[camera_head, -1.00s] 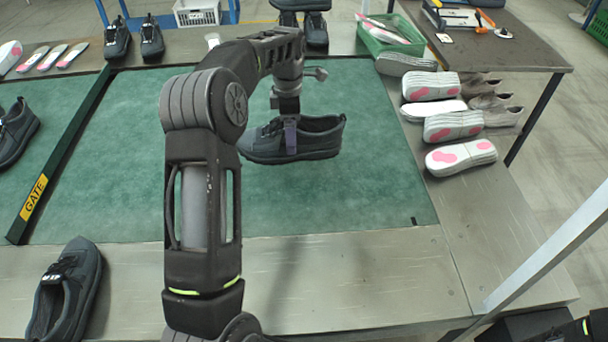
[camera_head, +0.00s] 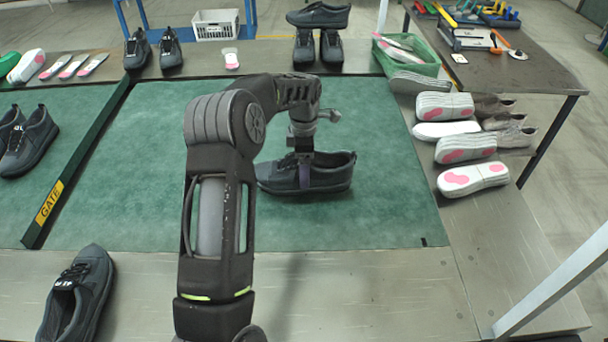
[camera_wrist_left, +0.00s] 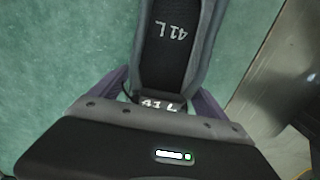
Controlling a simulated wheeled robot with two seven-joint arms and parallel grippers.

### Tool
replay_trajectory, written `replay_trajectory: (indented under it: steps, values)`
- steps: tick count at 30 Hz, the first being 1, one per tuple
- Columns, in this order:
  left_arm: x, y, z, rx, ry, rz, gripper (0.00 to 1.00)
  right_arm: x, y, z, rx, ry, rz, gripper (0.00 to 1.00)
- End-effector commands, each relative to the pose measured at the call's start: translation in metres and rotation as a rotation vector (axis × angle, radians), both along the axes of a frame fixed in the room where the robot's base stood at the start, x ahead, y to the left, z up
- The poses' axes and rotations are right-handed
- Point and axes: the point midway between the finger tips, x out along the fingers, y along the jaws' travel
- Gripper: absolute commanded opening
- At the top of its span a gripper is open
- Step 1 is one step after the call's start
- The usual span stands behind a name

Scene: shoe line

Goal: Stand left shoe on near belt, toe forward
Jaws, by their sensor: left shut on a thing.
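A dark grey shoe (camera_head: 328,176) is over the green belt (camera_head: 385,215) in the head view, upright with its toe pointing left. My left gripper (camera_head: 305,182) is shut on it from above around its middle. In the left wrist view the shoe (camera_wrist_left: 176,45) shows a "41 L" marking inside, with the gripper (camera_wrist_left: 160,95) jaws on both sides. I cannot tell whether the sole touches the belt. Another dark shoe (camera_head: 80,295) sits on the metal edge at lower left. My right gripper is not in view.
A gate bar (camera_head: 85,150) crosses the belt on the left, with dark shoes (camera_head: 28,140) beyond it. Several soles and shoes (camera_head: 468,148) line the right edge. The belt's front right is clear.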

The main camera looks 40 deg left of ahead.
Motion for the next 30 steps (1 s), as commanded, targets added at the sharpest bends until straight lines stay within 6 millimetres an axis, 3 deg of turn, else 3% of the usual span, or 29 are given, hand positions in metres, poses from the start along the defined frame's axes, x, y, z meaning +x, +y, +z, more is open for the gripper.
replay_trajectory:
  steps: [10,23,24,28,30]
  values:
    - [0.000,0.000,-0.033,-0.001,0.002,0.000,0.23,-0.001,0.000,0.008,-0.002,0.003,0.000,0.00]
    - [0.001,0.000,-0.041,0.000,-0.002,0.000,0.23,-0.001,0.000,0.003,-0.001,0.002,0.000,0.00]
    - [0.000,0.000,-0.040,-0.001,-0.001,0.000,0.89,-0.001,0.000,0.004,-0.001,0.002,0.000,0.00]
    - [0.000,0.000,-0.040,-0.001,-0.001,0.000,1.00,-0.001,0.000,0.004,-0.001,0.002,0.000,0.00]
    - [0.000,0.000,-0.040,-0.001,-0.001,0.000,1.00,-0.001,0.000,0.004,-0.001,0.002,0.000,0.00]
